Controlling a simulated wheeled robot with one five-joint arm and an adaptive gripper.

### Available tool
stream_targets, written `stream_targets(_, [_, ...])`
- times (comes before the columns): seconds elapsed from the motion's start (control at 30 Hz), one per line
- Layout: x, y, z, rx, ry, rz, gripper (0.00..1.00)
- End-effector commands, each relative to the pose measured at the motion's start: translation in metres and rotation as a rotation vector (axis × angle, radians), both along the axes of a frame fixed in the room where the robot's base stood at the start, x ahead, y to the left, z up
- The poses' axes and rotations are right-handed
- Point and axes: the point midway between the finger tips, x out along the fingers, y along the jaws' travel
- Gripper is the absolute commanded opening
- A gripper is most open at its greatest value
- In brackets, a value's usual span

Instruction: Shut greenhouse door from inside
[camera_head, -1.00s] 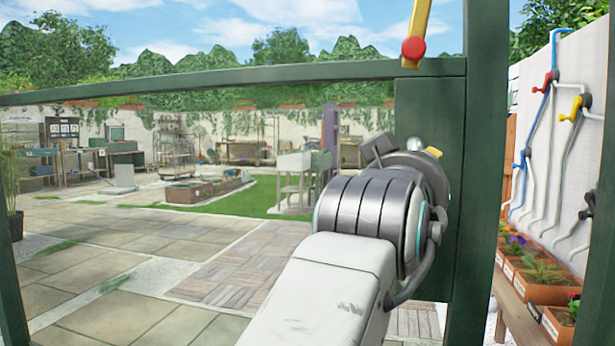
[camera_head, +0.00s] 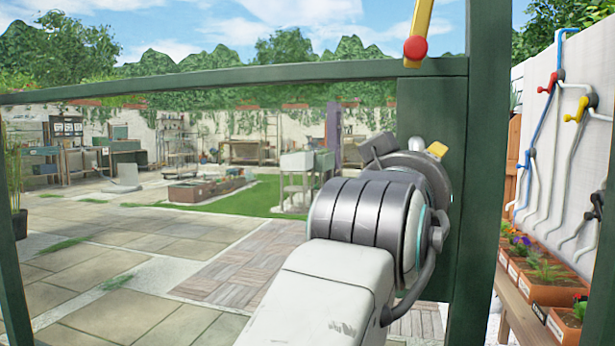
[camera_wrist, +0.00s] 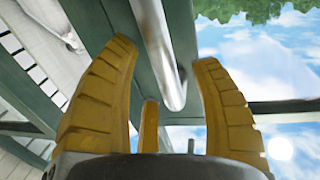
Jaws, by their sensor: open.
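The green-framed greenhouse door fills much of the head view, with its top rail (camera_head: 250,74) and a wide green panel (camera_head: 432,105) at the right. My arm reaches toward that panel; my gripper's fingers are mostly hidden there behind my wrist. In the wrist view my gripper (camera_wrist: 165,52) is open, with yellow fingers on either side of a metal bar handle (camera_wrist: 158,45) on green framing. I cannot tell whether they touch it.
A yellow lever with a red knob (camera_head: 415,48) hangs above the panel. Planter boxes (camera_head: 545,290) stand on a bench at right, below wall pipes (camera_head: 548,130). Paving (camera_head: 130,260) beyond the frame is clear.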

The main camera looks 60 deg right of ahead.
Motion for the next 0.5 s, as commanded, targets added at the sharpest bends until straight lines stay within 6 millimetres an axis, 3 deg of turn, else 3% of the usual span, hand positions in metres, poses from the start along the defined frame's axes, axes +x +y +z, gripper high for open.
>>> stream_targets(0.5, [-0.011,0.083,0.000,-0.003,0.000,0.000,0.58])
